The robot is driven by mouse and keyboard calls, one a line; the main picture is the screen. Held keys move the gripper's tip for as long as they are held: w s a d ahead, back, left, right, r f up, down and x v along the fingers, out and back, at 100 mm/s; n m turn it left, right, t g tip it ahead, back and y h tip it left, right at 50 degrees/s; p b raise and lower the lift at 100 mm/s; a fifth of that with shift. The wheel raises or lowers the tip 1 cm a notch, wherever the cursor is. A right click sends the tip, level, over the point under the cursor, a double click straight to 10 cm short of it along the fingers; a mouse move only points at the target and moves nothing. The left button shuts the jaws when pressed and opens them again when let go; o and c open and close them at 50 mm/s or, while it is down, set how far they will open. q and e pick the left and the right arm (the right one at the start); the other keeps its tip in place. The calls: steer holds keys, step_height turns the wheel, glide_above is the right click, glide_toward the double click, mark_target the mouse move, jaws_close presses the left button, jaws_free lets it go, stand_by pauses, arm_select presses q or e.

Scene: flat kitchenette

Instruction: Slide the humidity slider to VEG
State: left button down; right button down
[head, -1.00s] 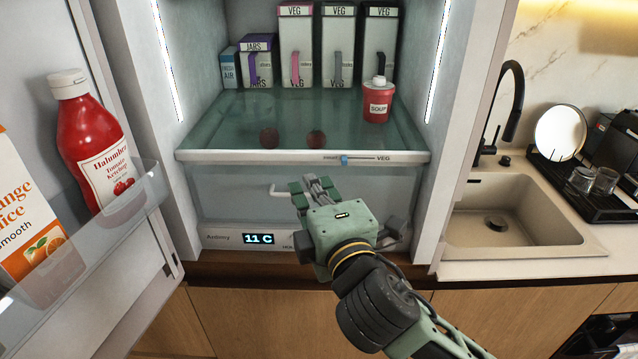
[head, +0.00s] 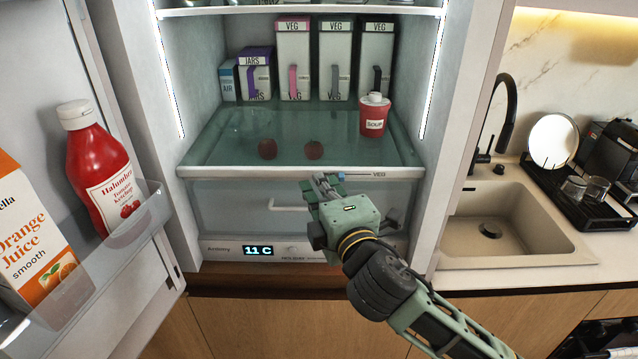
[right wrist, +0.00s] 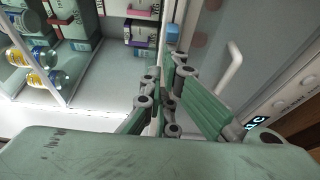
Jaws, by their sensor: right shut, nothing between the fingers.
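The humidity slider is a small blue knob (head: 341,176) on the white front rail of the fridge shelf. It sits left of the VEG label (head: 379,175), with a stretch of dark track line between them. My right gripper (head: 322,181) is shut and empty, its fingertips at the rail just left of the knob, covering the label at the track's left end. In the right wrist view the blue knob (right wrist: 173,33) appears just past the fingertips (right wrist: 168,62); I cannot tell whether they touch it. My left gripper is not in view.
A drawer with a white handle (head: 287,206) is below the rail. A red soup cup (head: 374,118) and two dark red fruits stand on the shelf above, with cartons behind. The open door with ketchup (head: 103,170) is at left; the sink (head: 510,225) is at right.

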mark_target(341, 171)
steer(key=d+p, duration=0.1)
steer(key=d, duration=0.4)
steer(key=shift+d, duration=0.2)
steer(key=shift+r, duration=0.1)
